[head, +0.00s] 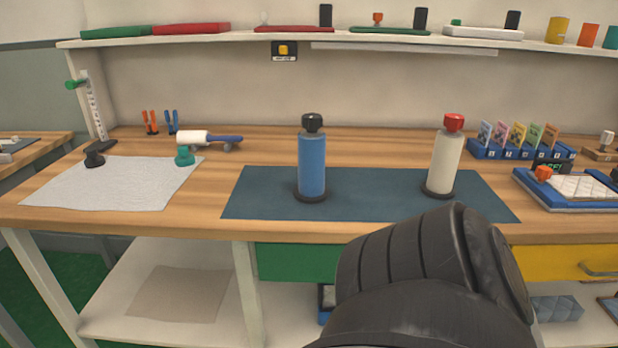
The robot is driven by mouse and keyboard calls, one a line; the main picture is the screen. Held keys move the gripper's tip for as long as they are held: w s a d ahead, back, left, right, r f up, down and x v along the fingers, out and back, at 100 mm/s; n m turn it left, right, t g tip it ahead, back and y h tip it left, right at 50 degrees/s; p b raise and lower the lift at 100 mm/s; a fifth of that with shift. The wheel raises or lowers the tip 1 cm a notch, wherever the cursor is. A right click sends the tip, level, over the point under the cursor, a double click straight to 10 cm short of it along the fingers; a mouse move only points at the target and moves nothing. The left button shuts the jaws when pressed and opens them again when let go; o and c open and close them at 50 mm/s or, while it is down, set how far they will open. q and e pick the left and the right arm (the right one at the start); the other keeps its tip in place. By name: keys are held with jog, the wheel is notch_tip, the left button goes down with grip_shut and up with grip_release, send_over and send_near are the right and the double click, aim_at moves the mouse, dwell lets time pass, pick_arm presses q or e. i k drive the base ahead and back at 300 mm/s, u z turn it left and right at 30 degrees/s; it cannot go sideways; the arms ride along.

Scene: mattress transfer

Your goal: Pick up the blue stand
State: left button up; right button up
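A blue cylindrical stand (312,166) with a black knob on top and a round black base stands upright on the dark blue-grey mat (262,200), in the middle of the wooden workbench. A similar cream stand (444,163) with a red knob stands upright on the same mat to its right. Neither of my grippers shows in the head view. A dark, rounded part of my own arm fills the lower right middle, in front of the bench edge, and touches neither stand as far as I can see.
A blue card rack (520,150) and a blue-framed tray (570,190) stand right. A shelf (220,38) runs above. The mat left of the blue stand is clear.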

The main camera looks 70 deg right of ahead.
aim_at(311, 188)
jog(key=k, duration=0.6)
jog(key=z, duration=0.9)
